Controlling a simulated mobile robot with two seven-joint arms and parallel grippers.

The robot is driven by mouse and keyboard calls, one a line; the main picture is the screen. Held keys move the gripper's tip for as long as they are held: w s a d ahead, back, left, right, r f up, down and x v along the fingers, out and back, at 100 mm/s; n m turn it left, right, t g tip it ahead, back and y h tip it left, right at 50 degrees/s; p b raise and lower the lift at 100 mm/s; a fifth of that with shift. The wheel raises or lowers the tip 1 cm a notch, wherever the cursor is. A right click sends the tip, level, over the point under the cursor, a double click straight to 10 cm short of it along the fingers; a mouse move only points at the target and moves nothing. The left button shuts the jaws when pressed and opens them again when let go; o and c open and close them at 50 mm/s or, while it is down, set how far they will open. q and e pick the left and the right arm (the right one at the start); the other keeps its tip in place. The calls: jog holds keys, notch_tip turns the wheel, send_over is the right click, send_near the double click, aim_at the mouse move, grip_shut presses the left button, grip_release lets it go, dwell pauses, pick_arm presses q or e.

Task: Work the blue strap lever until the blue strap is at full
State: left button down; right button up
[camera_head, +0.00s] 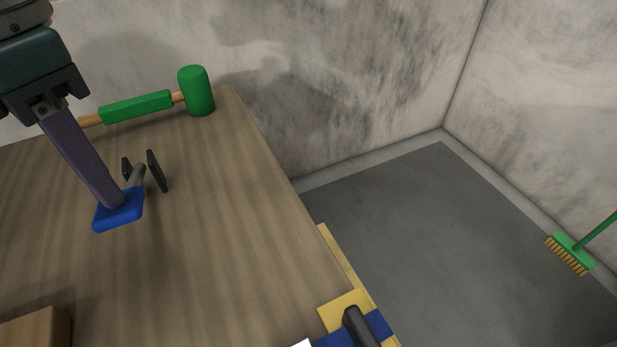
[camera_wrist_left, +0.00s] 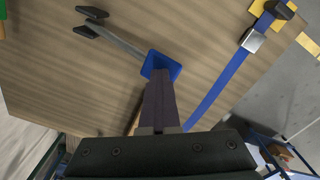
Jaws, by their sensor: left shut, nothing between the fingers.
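The blue strap (camera_head: 374,330) crosses the table edge at the bottom of the head view, over a yellow pad (camera_head: 342,307). A dark lever (camera_head: 357,326) shows there. In the left wrist view the blue strap (camera_wrist_left: 222,92) runs up to a silver buckle (camera_wrist_left: 254,42) and the dark lever end (camera_wrist_left: 279,9). My left gripper (camera_head: 113,199) is shut and empty, well left of the lever. Its purple fingers (camera_wrist_left: 160,85) end at a blue piece (camera_head: 118,212) with a grey rod and dark ends; I cannot tell whether they touch. My right gripper is not in view.
A green mallet (camera_head: 197,91) lies at the back of the wooden table (camera_head: 215,240). A wooden block (camera_head: 35,328) is at the lower left. The table between my left gripper and the lever looks clear. A green broom (camera_head: 572,252) stands on the floor at right.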

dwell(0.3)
pick_arm(q)
jog(key=shift+f+b, duration=1.8)
jog(key=shift+f, duration=0.05)
jog(key=shift+r, duration=0.1)
notch_tip(320, 180, up, 3)
jog(key=shift+p, duration=1.2)
jog(key=shift+r, duration=0.3)
